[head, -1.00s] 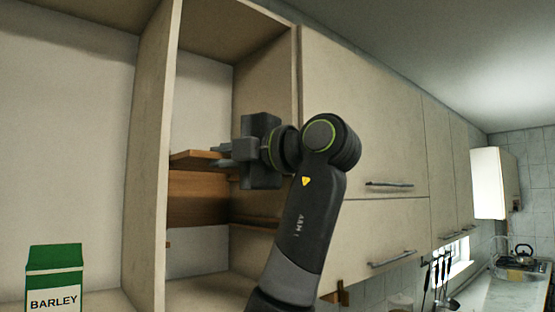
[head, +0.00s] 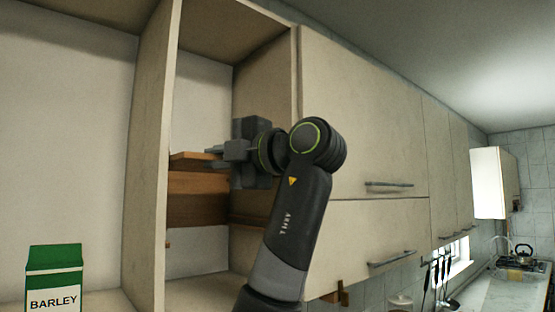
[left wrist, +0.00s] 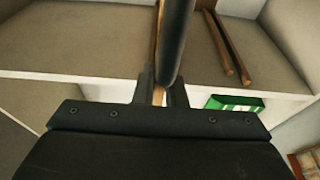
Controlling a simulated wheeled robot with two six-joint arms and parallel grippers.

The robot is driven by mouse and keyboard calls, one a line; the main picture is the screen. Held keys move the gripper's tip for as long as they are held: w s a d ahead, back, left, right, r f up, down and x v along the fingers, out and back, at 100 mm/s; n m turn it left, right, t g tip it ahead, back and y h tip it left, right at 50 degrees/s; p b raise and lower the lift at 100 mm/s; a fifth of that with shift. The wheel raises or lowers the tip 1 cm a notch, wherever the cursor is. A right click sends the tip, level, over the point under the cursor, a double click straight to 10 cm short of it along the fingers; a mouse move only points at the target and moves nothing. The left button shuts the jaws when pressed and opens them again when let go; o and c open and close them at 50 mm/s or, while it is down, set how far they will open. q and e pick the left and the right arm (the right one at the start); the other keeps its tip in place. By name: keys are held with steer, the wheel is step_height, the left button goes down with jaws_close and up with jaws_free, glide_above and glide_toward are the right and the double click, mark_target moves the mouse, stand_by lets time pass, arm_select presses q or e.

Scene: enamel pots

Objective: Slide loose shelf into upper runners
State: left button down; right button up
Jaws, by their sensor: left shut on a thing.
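The loose shelf (head: 188,161) is a brown wooden board inside the open cabinet bay, and mostly its left part shows in the head view. My left gripper (head: 215,155) is shut on its near edge; the wrist view shows a narrow strip of wood (left wrist: 158,96) between the fingers. A broader brown wooden face (head: 198,200) shows just below; I cannot tell whether it is part of the same board. A wooden strip (head: 252,220) runs along the bay's right wall, lower down. The wrist view shows two parallel wooden strips (left wrist: 219,47) on a side panel. Shelf contact with the upper runners is hidden. My right gripper is out of view.
The bay's left upright panel (head: 148,160) and right wall (head: 265,85) stand close on either side. A green and white barley carton (head: 55,275) stands in the left bay. Closed cabinet doors (head: 360,120) lie to the right. The bay floor (head: 200,288) looks clear.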

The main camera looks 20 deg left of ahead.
arm_select(q)
steer(key=shift+w+x, duration=0.25)
steer(key=shift+x, duration=0.75)
steer(key=shift+w+x, duration=0.25)
steer(key=shift+x, duration=0.8)
steer(key=shift+d, duration=0.1)
steer(key=shift+w+a, duration=0.4)
steer(key=shift+a, duration=0.25)
steer(key=shift+w+a, duration=0.35)
steer(key=shift+a, duration=0.3)
steer(key=shift+w+a, duration=0.4)
steer(key=shift+a, duration=0.3)
steer(key=shift+w+a, duration=0.5)
steer(key=shift+a, duration=0.3)
steer(key=c, duration=1.4)
jaws_free()
steer(key=shift+d, duration=0.1)
